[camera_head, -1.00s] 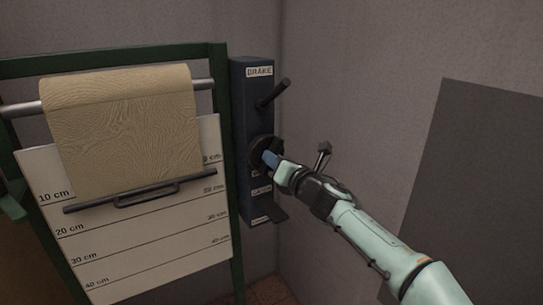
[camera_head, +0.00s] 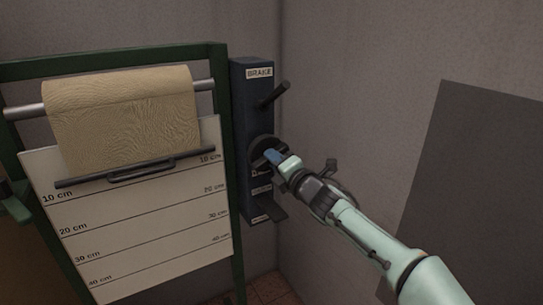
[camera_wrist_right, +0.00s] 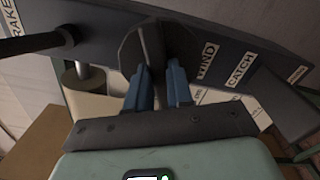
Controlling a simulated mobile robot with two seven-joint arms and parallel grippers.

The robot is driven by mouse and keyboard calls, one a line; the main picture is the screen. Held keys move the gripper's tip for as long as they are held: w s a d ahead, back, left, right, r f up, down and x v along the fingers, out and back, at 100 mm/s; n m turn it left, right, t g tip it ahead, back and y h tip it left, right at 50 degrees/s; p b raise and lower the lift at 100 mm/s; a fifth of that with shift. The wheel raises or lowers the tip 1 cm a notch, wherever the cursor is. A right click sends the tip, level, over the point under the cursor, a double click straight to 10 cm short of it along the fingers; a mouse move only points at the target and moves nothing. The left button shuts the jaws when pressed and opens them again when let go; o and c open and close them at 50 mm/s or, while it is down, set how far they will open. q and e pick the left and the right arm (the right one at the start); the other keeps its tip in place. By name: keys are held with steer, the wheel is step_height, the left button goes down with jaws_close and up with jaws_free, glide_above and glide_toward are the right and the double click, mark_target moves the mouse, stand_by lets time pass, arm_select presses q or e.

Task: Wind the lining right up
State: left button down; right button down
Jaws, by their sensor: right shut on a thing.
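The tan, grained lining (camera_head: 122,112) hangs from a metal roller (camera_head: 24,111) in the head view. Its lower edge carries a dark bar with a handle (camera_head: 142,172), which sits close to the 10 cm line of the white scale board (camera_head: 140,235). My right gripper (camera_head: 274,156) is at the dark round knob (camera_head: 261,146) on the blue control post. In the right wrist view its blue fingers (camera_wrist_right: 159,80) are shut on the upright grip of that knob (camera_wrist_right: 160,42), beside the WIND label. My left gripper is not in view.
The blue post (camera_head: 250,105) also carries a dark BRAKE lever (camera_head: 274,95) above the knob and a dark flap (camera_head: 268,212) below it, near the CATCH label (camera_wrist_right: 241,69). A green frame (camera_head: 222,70) holds the roller. A grey panel (camera_head: 475,180) stands at right.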

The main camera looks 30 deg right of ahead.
steer(key=m, duration=0.3)
steer(key=shift+p, duration=0.4)
steer(key=shift+m+p, duration=0.4)
steer(key=shift+m, duration=0.5)
steer(key=c, duration=0.9)
jaws_free()
steer(key=shift+s, duration=0.15)
steer(key=s, duration=0.3)
steer(key=s+b, duration=0.1)
steer(key=s, duration=0.2)
steer(key=s+b, duration=0.1)
steer(key=s, duration=0.2)
steer(key=shift+s+d, duration=0.4)
